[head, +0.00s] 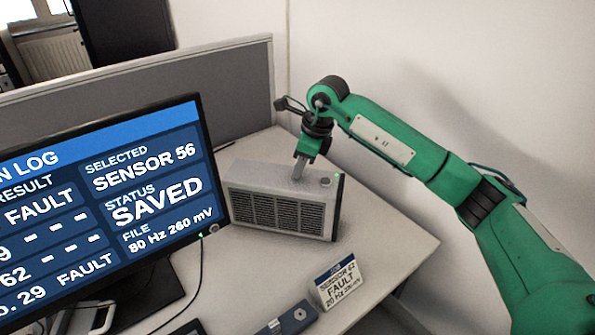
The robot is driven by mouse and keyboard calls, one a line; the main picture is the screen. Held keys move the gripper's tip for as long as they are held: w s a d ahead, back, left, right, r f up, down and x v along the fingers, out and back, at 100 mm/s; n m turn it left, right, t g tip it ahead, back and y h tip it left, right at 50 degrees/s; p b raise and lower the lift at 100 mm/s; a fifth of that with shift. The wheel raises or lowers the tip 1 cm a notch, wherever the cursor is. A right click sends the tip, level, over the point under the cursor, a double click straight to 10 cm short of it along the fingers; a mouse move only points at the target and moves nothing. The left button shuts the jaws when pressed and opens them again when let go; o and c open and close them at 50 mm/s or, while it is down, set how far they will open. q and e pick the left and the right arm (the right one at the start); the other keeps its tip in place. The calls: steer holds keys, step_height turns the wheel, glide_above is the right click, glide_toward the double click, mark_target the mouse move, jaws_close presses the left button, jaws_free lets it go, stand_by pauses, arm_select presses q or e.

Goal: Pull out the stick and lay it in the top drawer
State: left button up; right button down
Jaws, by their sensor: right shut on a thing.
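My right gripper (299,166) points down at the top of a grey vented box (284,210) on the desk. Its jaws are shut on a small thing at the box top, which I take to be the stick. The fingers hide nearly all of it, and I cannot tell whether it is still in the box. The top drawer is not in view. My left gripper is not in view.
A large monitor (110,200) reading "SAVED" fills the left. A fault card (339,283) and a blue-grey item (288,319) are at the desk's front edge. A grey partition (230,90) stands behind. The desk (385,235) is clear right of the box.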

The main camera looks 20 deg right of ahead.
steer(key=shift+r, duration=0.55)
stand_by(0.6)
steer(key=shift+r+p, duration=1)
steer(key=shift+r, duration=0.7)
